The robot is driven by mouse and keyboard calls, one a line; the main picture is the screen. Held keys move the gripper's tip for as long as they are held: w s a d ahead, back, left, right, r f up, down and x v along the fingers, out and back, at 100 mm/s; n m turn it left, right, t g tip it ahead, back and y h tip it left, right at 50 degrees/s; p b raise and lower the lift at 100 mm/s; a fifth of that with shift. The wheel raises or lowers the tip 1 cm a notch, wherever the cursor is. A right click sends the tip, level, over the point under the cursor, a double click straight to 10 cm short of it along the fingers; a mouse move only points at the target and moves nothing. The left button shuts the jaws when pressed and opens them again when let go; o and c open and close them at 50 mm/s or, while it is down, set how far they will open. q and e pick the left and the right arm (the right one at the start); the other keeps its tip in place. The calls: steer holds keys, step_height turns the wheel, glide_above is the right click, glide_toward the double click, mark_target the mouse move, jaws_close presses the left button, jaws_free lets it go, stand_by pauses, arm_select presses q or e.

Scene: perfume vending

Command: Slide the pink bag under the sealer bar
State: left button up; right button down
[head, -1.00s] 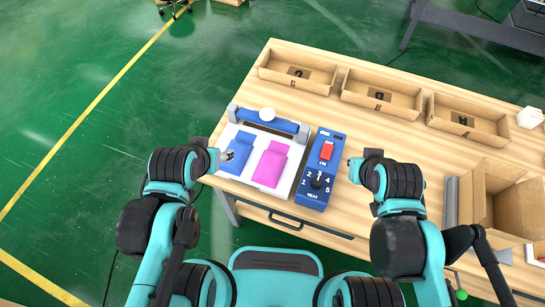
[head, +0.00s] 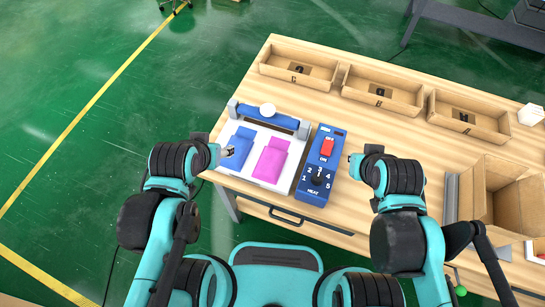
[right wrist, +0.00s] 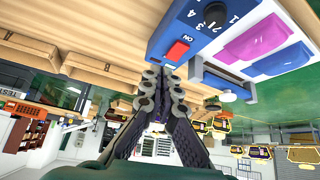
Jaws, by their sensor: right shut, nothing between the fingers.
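The pink bag (head: 270,161) lies flat on the white bed of the sealer, at the right of the blue bag (head: 240,149). The blue sealer bar (head: 272,120) runs behind both bags, with a white round knob (head: 267,110) on it. In the right wrist view, the pink bag (right wrist: 255,43) and the sealer bar (right wrist: 222,78) show at the upper right. My left gripper (head: 228,153) is by the left edge of the sealer, near the blue bag; its jaw opening is unclear. My right gripper (right wrist: 165,72) is shut and empty, right of the control box (head: 321,165).
The control box has a red switch (head: 327,147) and a heat dial (head: 317,176). Bins (head: 298,66) line the back of the table. An open cardboard box (head: 505,200) stands at the right. The table middle, behind my right gripper, is clear.

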mark_target(269, 162)
steer(key=s+a+f+m+g+p, duration=0.2)
steer(key=a+f+g, duration=0.15)
steer(key=a, duration=0.95)
steer(key=s+a+f+m+g+p, duration=0.1)
steer(key=s+a+f+g, duration=0.2)
steer(key=a, duration=0.9)
steer(key=shift+g, duration=0.35)
steer(key=w+f+b, duration=0.1)
steer(key=f, duration=0.2)
steer(key=w+f+b, duration=0.1)
steer(key=f+b, duration=0.1)
steer(key=f, duration=0.1)
steer(key=w+f+b, duration=0.2)
steer(key=f, duration=0.2)
steer(key=shift+w+d, duration=0.1)
steer(key=shift+d, duration=0.3)
steer(key=shift+w, duration=0.3)
steer(key=w, duration=0.2)
steer(key=w+d, duration=0.1)
steer(key=w, duration=0.1)
steer(key=w+d, duration=0.1)
steer(key=w, duration=0.1)
steer(key=shift+s+a, duration=0.1)
